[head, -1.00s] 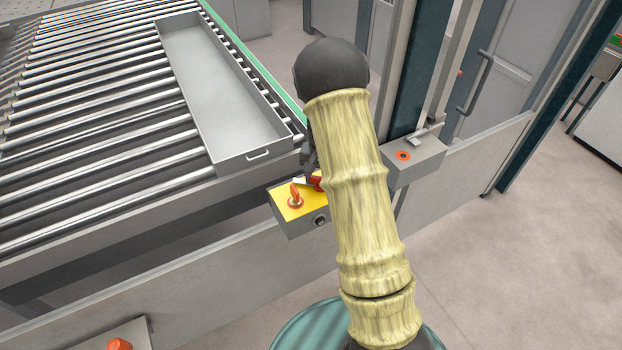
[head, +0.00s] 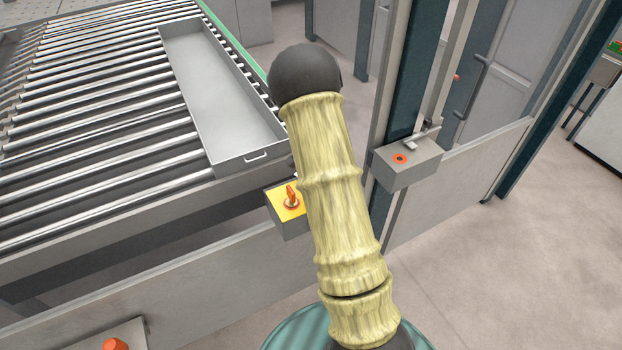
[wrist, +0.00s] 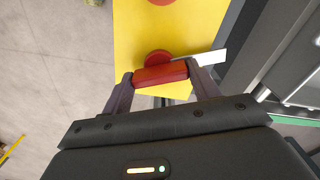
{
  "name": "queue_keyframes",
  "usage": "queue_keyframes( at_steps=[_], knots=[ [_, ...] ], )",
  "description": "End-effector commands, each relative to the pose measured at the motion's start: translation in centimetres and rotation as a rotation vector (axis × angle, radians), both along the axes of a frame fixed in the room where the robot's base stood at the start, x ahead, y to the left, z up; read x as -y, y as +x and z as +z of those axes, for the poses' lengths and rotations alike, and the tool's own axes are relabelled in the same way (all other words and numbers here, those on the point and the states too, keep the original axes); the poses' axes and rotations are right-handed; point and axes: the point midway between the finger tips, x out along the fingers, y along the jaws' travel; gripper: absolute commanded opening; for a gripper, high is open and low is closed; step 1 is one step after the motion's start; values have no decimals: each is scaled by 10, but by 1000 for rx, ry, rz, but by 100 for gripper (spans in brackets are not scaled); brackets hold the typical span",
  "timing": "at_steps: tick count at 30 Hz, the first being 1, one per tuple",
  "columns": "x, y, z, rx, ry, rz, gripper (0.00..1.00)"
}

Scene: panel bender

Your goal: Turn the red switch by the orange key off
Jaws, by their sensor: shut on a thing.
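The orange key (head: 291,196) stands on the yellow top of a grey box (head: 287,212), left of my arm in the head view. In the wrist view, my gripper (wrist: 161,75) is shut on the red switch (wrist: 160,73), with one finger at each end of its red bar. The bar lies nearly crosswise over the yellow panel (wrist: 185,28). A round red part (wrist: 159,57) shows just behind the bar. In the head view my arm hides the switch and my gripper.
A roller conveyor (head: 90,110) with a long grey metal tray (head: 222,95) lies at the left. A second grey box (head: 408,163) with an orange-red button is mounted on the post to the right. A white plate (wrist: 210,57) sticks out beside the switch.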

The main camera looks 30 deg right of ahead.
Motion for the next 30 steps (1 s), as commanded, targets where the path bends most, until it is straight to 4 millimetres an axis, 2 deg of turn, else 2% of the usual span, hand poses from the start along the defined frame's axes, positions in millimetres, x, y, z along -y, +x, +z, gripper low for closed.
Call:
queue_keyframes(
  at_steps=[11,12,15,25,30],
  knots=[
    [2,-1,0,-1,0,-11,19],
    [2,-1,0,-1,0,-11,64],
    [2,-1,0,0,0,-10,82],
    [1,0,2,1,0,-6,82],
    [0,1,16,4,0,-5,82]
  ],
)
